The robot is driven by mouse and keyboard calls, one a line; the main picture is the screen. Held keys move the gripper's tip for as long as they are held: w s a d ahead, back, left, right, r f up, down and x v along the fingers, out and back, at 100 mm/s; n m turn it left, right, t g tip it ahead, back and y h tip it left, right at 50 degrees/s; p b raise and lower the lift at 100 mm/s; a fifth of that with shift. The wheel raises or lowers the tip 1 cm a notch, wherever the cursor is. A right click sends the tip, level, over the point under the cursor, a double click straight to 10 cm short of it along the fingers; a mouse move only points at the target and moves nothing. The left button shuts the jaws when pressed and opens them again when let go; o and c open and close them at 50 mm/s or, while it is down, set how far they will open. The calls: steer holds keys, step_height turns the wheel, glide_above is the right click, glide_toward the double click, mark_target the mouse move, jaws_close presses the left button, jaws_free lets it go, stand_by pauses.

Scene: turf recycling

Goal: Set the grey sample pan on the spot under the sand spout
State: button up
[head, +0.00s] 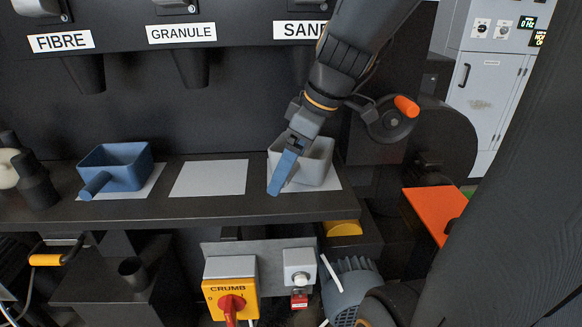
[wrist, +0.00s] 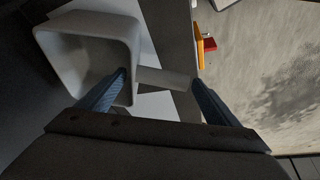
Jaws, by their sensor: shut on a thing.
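The grey sample pan (head: 318,162) stands upright on the pale square spot (head: 334,186) at the right end of the dark shelf, below the SAND sign (head: 297,29). My arm hides most of the sand spout above it. My gripper (head: 286,168) points down at the pan's front left, its blue fingers over the handle. In the wrist view the fingers (wrist: 160,78) sit at either end of the pan's short grey handle (wrist: 166,79), shut on it. The pan's open, empty-looking bowl (wrist: 88,45) shows at the upper left there.
A blue pan (head: 118,165) stands on the left spot under the FIBRE sign. The middle spot (head: 210,178) under GRANULE is bare. Dark cups (head: 36,183) stand at the far left. A yellow CRUMB switch box (head: 231,286) hangs below the shelf. An orange panel (head: 434,208) is at right.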

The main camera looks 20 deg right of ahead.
steer(key=shift+f, duration=0.25)
steer(key=o, duration=1.1)
steer(key=shift+r, duration=0.1)
steer(key=v, duration=0.7)
steer(key=shift+s+d+r, duration=0.15)
steer(key=shift+r, duration=0.1)
